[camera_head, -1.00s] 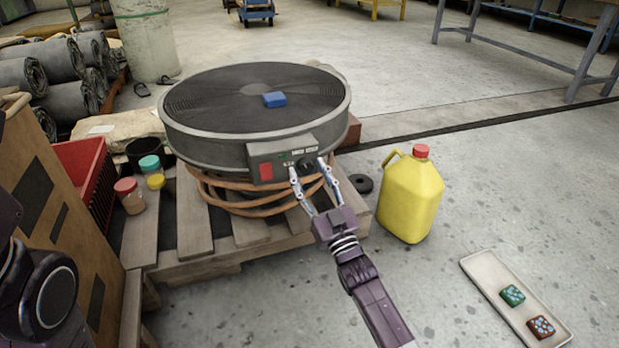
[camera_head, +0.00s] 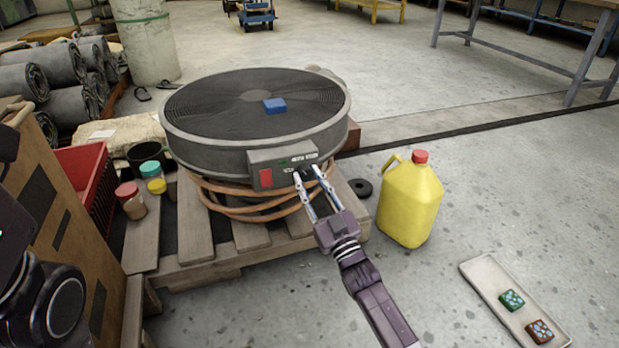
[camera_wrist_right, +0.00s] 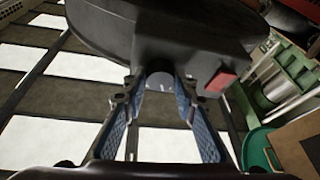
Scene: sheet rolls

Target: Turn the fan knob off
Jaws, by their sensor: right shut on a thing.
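The round grey fan (camera_head: 255,112) lies flat on a wooden pallet, with a control box (camera_head: 283,166) on its near side. The box has a red switch (camera_head: 265,177) and a dark knob (camera_head: 302,170). My right gripper (camera_head: 306,174) has its fingertips on either side of the knob and is shut on it. The knob's marking is too small to read. My left gripper does not show; only part of my left arm is at the left edge.
A blue block (camera_head: 274,106) lies on the fan's grille. An orange hose (camera_head: 240,208) is coiled under the fan. A yellow jug (camera_head: 410,200) stands right of the pallet (camera_head: 195,230). Jars and a red crate (camera_head: 85,180) are at left. A tray (camera_head: 490,275) lies at right.

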